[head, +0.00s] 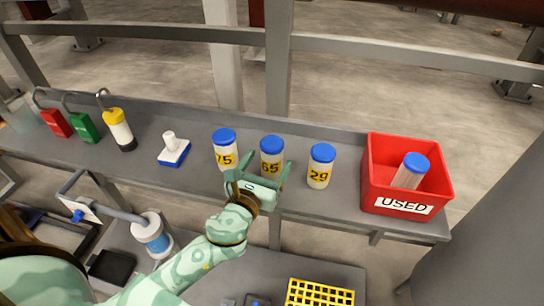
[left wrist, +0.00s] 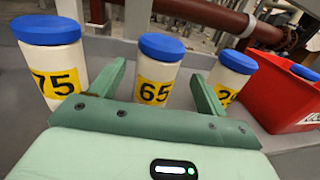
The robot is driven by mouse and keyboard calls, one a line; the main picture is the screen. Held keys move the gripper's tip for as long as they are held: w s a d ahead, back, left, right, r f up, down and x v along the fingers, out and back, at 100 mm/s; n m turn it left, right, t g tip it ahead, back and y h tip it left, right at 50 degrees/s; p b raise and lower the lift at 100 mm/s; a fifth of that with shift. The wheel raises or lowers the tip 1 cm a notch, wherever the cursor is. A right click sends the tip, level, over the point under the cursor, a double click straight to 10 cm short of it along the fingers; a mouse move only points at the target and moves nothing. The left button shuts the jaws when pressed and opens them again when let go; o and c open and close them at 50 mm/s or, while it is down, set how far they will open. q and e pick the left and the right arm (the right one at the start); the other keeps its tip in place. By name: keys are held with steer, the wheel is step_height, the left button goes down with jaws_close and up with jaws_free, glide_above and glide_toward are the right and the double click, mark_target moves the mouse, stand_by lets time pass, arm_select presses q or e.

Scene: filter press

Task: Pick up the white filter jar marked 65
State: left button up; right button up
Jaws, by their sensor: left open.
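The white filter jar marked 65 (head: 271,152) stands upright on the grey shelf, with a blue lid and a yellow label. It also shows in the left wrist view (left wrist: 157,72), between the fingers as seen from there. My left gripper (head: 262,170) is open and empty in front of this jar. Its fingers point toward the jar; I cannot tell whether they reach around its sides. The jar's lower part is hidden by the gripper. My right gripper is not in view.
The jar marked 75 (head: 224,150) stands to the left and the jar marked 29 (head: 320,166) to the right, both close. A red bin labelled USED (head: 405,203) holds another blue-lidded jar (head: 410,171). A white-and-blue tool (head: 173,150) and padlocks (head: 84,127) lie further left.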

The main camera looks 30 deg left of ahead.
mark_target(275, 146)
arm_select(q)
steer(key=w, duration=0.4)
steer(key=w+a, duration=0.1)
steer(key=w, duration=0.1)
steer(key=shift+r, duration=0.3)
steer(key=c, duration=1.1)
